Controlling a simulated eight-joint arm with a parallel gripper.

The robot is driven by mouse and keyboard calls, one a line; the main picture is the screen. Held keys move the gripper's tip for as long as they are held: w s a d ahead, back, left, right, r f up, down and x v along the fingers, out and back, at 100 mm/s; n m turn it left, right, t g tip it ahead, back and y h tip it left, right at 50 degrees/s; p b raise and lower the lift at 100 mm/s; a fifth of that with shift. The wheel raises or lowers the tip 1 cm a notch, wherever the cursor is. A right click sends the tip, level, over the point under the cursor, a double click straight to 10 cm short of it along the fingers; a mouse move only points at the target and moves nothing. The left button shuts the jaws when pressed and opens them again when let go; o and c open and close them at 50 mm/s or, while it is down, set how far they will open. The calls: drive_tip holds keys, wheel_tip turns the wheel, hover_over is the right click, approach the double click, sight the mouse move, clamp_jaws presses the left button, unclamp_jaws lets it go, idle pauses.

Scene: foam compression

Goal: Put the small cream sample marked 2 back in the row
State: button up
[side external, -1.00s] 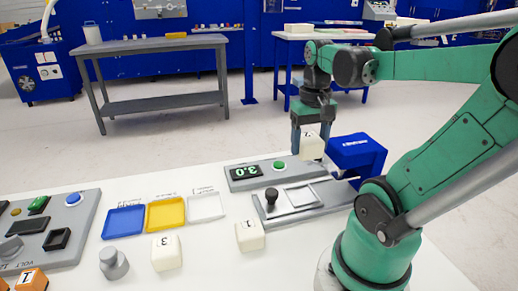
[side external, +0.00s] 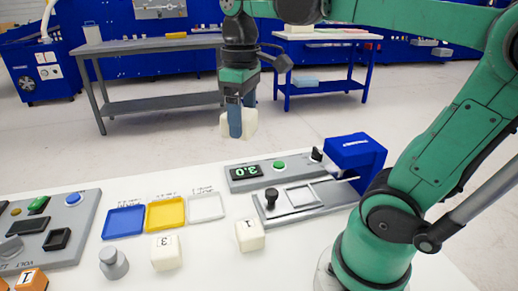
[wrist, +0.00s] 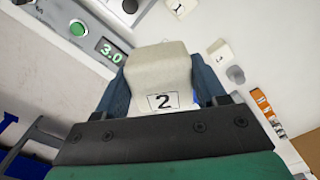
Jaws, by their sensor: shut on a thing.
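My gripper (side external: 242,122) is shut on the small cream sample marked 2 (side external: 224,124) and holds it well above the table. In the wrist view the cream sample (wrist: 164,70) sits between the blue fingers, with its 2 label facing the camera. On the table, a cream sample marked 1 (side external: 250,236) stands in front of the press, and a cream sample marked 3 (side external: 166,253) stands further left. There is bare table between these two samples.
A compression press (side external: 357,152) with an empty square plate stands at the right, beside a display (side external: 245,172) reading 3.0. Blue (side external: 124,222), yellow (side external: 165,213) and white (side external: 206,206) trays lie empty. A grey knobbed weight (side external: 113,263) stands left of sample 3.

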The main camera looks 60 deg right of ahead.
sight(213, 250)
drive_tip(key=w+a+f+n, duration=0.1)
drive_tip(key=w+a+n, duration=0.1)
drive_tip(key=a+n, duration=0.6)
drive_tip(key=shift+m, duration=0.5)
drive_tip(key=f, duration=0.6)
drive_tip(key=a+f, duration=0.1)
drive_tip(key=f, duration=1.3)
drive_tip(key=shift+a, duration=0.2)
drive_tip(key=o, duration=1.2)
drive_tip(key=shift+f, duration=0.1)
